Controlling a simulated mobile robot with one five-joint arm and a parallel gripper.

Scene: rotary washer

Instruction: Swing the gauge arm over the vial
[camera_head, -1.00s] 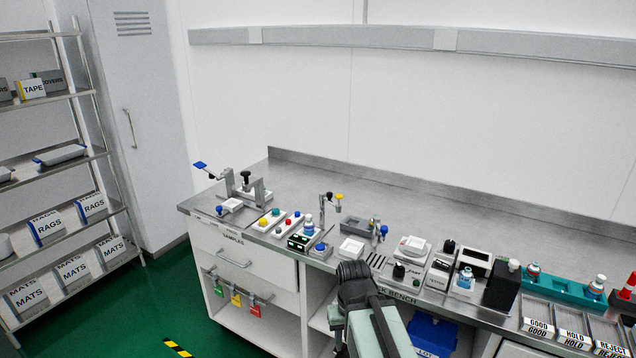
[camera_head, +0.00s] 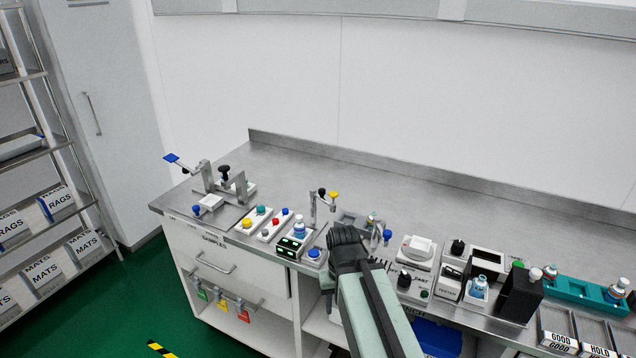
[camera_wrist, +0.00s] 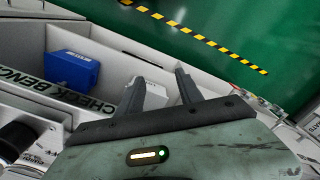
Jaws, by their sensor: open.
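The gauge arm (camera_head: 316,205) is a slim grey post with a short bar on top, a black knob and a yellow end (camera_head: 334,195) pointing right. My gripper (camera_wrist: 160,88) is open and empty in the wrist view, above the bench's front edge and open shelf. In the head view my dark wrist is right of the vial; the fingertips are hidden there.
A button panel (camera_head: 270,229) and a clamp fixture (camera_head: 222,184) stand to the left. A grey fixture with a blue knob (camera_head: 387,237) is close right of my wrist; testers (camera_head: 415,262) and a black box (camera_head: 519,296) follow. The rear bench top is clear.

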